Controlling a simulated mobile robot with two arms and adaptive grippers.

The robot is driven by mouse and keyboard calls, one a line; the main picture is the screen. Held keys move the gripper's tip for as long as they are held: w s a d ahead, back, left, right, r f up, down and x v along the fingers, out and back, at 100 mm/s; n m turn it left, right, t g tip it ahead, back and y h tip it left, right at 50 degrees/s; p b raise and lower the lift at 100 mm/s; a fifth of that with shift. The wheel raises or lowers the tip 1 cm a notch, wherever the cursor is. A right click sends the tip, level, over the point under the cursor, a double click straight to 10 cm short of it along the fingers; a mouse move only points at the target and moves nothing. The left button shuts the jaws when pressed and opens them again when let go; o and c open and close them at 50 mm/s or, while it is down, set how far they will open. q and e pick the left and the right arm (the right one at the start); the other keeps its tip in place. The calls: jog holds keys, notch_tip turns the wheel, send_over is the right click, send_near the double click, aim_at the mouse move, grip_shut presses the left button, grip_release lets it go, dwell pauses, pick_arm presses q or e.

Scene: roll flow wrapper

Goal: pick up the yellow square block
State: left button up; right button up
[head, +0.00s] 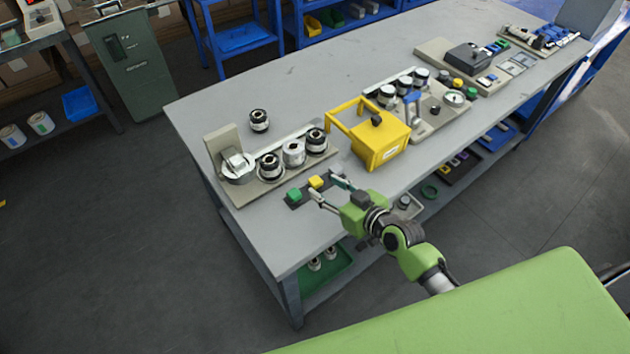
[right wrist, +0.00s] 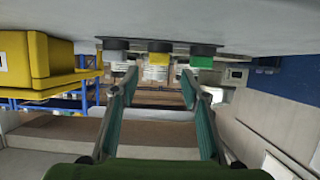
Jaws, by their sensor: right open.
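The yellow square block (head: 316,182) sits on a dark strip (head: 306,199) near the table's front edge, between a green block (head: 295,194) and a grey block (head: 336,171). My right gripper (head: 326,187) is open and empty, its fingers reaching toward the strip from the front. In the right wrist view, where the table is at the top, the yellow block (right wrist: 159,46) lies between the green block (right wrist: 202,61) and the grey block (right wrist: 116,44). The open right gripper (right wrist: 160,78) has its fingers spread to either side of the yellow block's line, apart from it. My left gripper is not in view.
Behind the strip is a beige fixture (head: 262,190) with several cylindrical parts. A yellow box with a handle (head: 378,143) stands close on the right. More fixtures line the table (head: 260,95) farther right. The table's front-left corner is clear.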

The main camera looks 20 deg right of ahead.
aim_at(316, 180)
jog(key=shift+w+a+f, duration=0.1)
jog(key=shift+w+a, duration=0.1)
jog(key=shift+w, duration=0.4)
jog(key=p+x, duration=0.1)
jog(key=x, duration=0.3)
jog(key=shift+d+f, duration=0.1)
jog(key=shift+f, duration=0.05)
jog(key=c, duration=0.9)
